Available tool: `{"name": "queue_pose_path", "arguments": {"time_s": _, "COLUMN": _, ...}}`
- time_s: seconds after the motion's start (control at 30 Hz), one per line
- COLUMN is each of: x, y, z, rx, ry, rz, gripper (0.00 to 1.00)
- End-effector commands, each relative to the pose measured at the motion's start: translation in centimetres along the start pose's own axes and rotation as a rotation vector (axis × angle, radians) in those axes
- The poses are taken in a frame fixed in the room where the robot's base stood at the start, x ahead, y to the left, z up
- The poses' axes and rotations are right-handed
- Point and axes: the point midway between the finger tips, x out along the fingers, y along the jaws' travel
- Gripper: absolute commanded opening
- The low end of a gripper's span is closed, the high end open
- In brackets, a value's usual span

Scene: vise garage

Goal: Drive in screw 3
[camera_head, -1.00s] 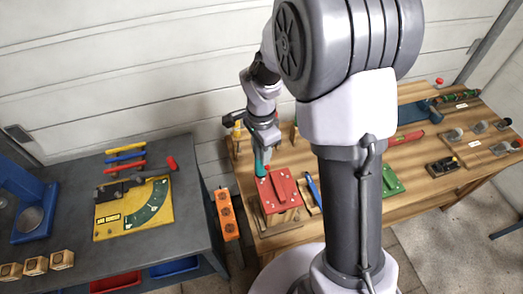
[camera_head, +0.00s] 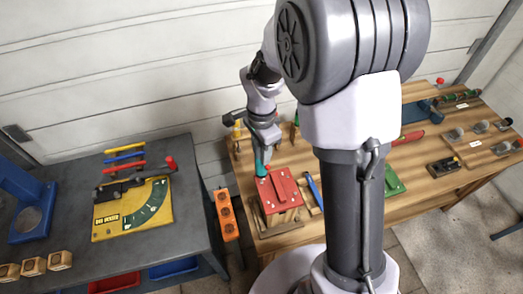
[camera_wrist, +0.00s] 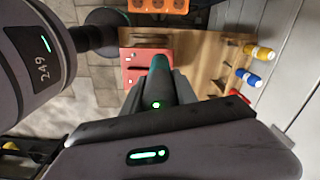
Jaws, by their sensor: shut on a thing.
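My gripper (camera_head: 264,150) is shut on a teal-handled tool (camera_head: 260,168), which looks like a screwdriver. The teal handle also shows between the fingers in the wrist view (camera_wrist: 158,64). The tool points down over the upper left corner of a red plate (camera_head: 279,191), which lies on a wooden block on the workbench. The red plate also shows beyond the fingers in the wrist view (camera_wrist: 135,62). Small pale spots on the plate may be screws; I cannot tell which is screw 3. The tool's tip and its contact with the plate are hidden.
A blue-handled tool (camera_head: 314,190) lies right of the red plate, and a green plate (camera_head: 393,181) is partly behind my arm. An orange power strip (camera_head: 226,214) is at the bench's left. Yellow (camera_wrist: 263,53) and blue (camera_wrist: 252,80) handles stand near the wall.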

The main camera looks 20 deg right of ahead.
Motion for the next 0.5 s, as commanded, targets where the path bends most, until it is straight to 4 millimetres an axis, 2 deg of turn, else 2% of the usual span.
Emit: {"name": "queue_pose_path", "arguments": {"time_s": 0.5, "x": 0.29, "y": -0.02, "z": 0.0, "rx": 0.0, "ry": 0.0, "rz": 0.0, "gripper": 0.0}}
